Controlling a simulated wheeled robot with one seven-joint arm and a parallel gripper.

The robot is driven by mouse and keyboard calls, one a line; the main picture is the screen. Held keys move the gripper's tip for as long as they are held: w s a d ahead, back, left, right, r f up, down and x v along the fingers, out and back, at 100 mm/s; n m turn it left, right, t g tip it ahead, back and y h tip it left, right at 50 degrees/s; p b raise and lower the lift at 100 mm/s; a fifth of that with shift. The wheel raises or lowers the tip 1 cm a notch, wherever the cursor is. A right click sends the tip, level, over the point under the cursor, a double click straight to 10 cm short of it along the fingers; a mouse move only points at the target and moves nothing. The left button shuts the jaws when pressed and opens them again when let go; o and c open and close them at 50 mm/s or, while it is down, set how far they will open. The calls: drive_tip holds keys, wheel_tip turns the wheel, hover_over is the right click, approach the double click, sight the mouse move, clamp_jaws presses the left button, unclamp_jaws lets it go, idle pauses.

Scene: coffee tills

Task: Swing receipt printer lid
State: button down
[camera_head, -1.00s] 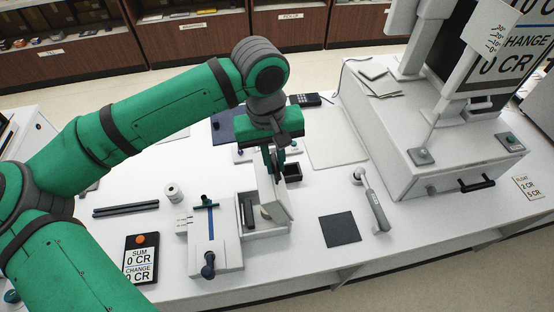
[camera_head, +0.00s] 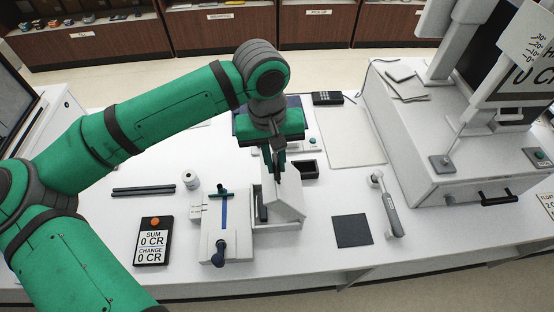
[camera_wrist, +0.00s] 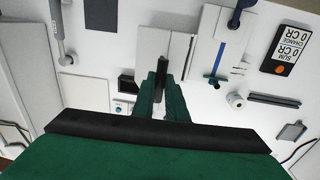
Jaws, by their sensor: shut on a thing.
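The receipt printer (camera_head: 262,226) is a white box on the counter, right of a white card-like device with a blue stripe. Its white lid (camera_head: 288,203) is raised and tilted over the box, with part of the dark interior showing at its left. My gripper (camera_head: 279,178) points down at the lid's upper part and is shut on it. In the wrist view the lid (camera_wrist: 176,48) lies beyond my green fingers (camera_wrist: 160,88), with a narrow dark piece between them. The exact contact is partly hidden by the fingers.
The blue-striped device (camera_head: 222,238) stands close on the left, with a paper roll (camera_head: 190,180) behind it. A dark square mat (camera_head: 352,231) and a handheld scanner (camera_head: 388,208) lie right. A small black tray (camera_head: 305,169) sits close behind the lid. The till (camera_head: 440,150) stands further right.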

drive_tip(key=shift+w+a+f, duration=0.1)
drive_tip(key=shift+a+f, duration=0.45)
drive_tip(key=shift+a, duration=0.35)
drive_tip(key=shift+a+f, duration=0.5)
drive_tip(key=shift+a, duration=0.4)
drive_tip(key=shift+f, duration=0.1)
drive_tip(key=shift+a+f, duration=1.4)
drive_tip(key=shift+f, duration=0.05)
drive_tip(key=c, duration=1.7)
unclamp_jaws()
drive_tip(key=shift+r, duration=0.1)
wheel_tip(320, 180, up, 11)
hover_over(263, 176)
drive_tip(key=a, duration=0.4)
drive_tip(key=shift+f, duration=0.2)
